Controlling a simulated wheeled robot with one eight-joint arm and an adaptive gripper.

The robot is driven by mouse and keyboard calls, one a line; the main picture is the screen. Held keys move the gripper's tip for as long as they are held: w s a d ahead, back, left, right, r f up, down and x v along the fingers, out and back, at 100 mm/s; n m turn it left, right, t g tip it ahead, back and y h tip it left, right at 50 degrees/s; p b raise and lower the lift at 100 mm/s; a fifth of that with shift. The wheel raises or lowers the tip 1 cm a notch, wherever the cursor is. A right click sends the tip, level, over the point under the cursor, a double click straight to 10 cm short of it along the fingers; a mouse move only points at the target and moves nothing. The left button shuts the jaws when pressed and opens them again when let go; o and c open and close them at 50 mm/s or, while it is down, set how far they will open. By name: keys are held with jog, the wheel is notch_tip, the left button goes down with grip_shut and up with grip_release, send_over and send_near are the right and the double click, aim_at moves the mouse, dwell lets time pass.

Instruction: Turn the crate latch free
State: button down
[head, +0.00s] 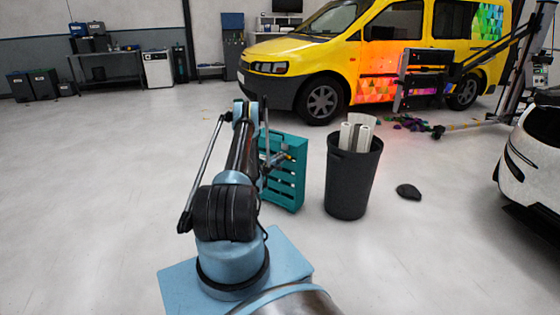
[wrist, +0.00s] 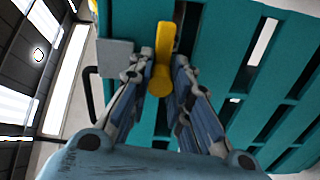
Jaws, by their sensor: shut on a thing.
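The teal slatted crate (head: 290,192) stands upright on the floor just beyond my arm in the head view. Its slatted face (wrist: 228,50) fills the middle and right of the wrist view. The yellow latch (wrist: 162,45) is a bar with a rounded near end, against the crate face. My gripper (wrist: 162,75) has one finger on each side of the latch and is shut on it. In the head view my gripper (head: 276,163) is small and partly hidden at the crate. A grey block (wrist: 115,58) sits left of the latch.
A black bin (head: 352,185) holding white rolls (head: 356,134) stands right of the crate. A yellow van (head: 340,55) is behind, and a white car (head: 530,155) is at right. The floor at left is clear.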

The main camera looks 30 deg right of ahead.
jog(key=shift+m, duration=0.7)
jog(key=c, duration=1.4)
grip_release()
jog(key=shift+f, duration=0.2)
jog(key=shift+c, duration=0.2)
jog(key=shift+r, duration=0.1)
jog(key=shift+r, duration=0.1)
